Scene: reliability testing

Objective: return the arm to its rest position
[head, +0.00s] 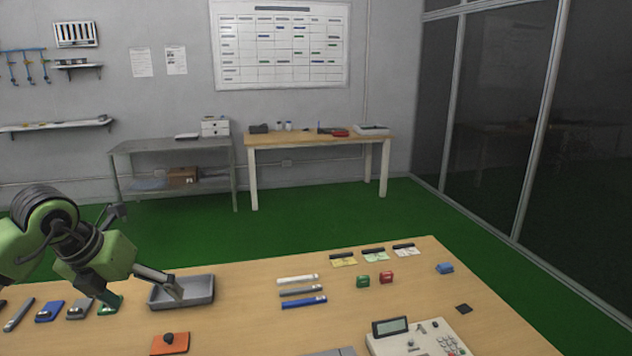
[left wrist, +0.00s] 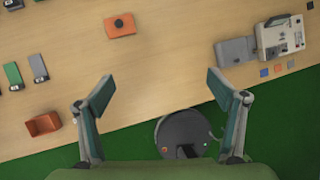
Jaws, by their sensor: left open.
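My left arm comes in from the left in the head view. Its gripper (head: 142,293) is open, with its fingers spread over the left part of the wooden table (head: 245,325). One finger overlaps the grey tray (head: 208,292) in the picture; I cannot tell how high above it the finger is. In the left wrist view the two fingers of the same gripper (left wrist: 160,88) are wide apart with nothing between them. The table edge passes between them. My right gripper is in neither view.
An orange block with a black knob (head: 169,344) lies near the front. Small blue, grey and green items lie at the left. Three bars (head: 302,291), red (head: 386,278) and green blocks, cards and a keypad device (head: 418,339) occupy the right. Green floor lies beyond the table.

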